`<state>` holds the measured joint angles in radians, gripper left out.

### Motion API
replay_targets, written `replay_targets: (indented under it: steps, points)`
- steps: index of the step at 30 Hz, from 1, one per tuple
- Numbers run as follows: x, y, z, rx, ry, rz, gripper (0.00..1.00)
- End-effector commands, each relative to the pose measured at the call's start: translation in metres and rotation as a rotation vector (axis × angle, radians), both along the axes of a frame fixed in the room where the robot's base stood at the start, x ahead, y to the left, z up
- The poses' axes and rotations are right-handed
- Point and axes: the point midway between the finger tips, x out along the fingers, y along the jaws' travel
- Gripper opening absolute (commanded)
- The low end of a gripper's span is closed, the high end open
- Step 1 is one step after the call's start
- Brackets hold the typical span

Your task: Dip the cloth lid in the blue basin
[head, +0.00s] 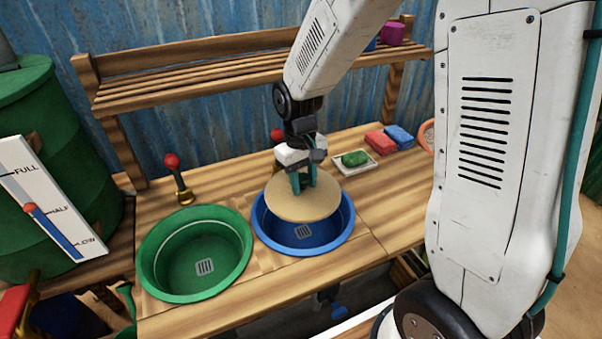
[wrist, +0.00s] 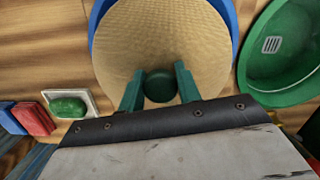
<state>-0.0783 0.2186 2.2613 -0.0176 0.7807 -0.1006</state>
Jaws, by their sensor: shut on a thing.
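The cloth lid (head: 290,205) is a round, tan woven disc. In the wrist view the lid (wrist: 165,45) has a dark green knob (wrist: 160,86) at its middle. My gripper (head: 302,181) is shut on that knob, one green finger on each side, as the wrist view of the gripper (wrist: 159,88) shows. The lid is over the blue basin (head: 325,240), covering its back part, and looks about level. I cannot tell whether the lid touches the basin. The basin's front floor and a grey drain show, and I see no clear water surface.
A green basin (head: 205,265) stands to the left. A green soap on a white dish (head: 370,163), a red block (head: 380,141) and a blue block (head: 399,136) lie to the right. Red-topped taps stand behind the basins, and a slatted shelf (head: 180,85) spans the back.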

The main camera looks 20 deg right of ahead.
Motion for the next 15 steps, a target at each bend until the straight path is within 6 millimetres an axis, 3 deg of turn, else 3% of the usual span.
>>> replay_targets:
  steps: [15]
  points:
    - [-0.001,0.003,-0.052,0.000,0.003,0.004,0.15]
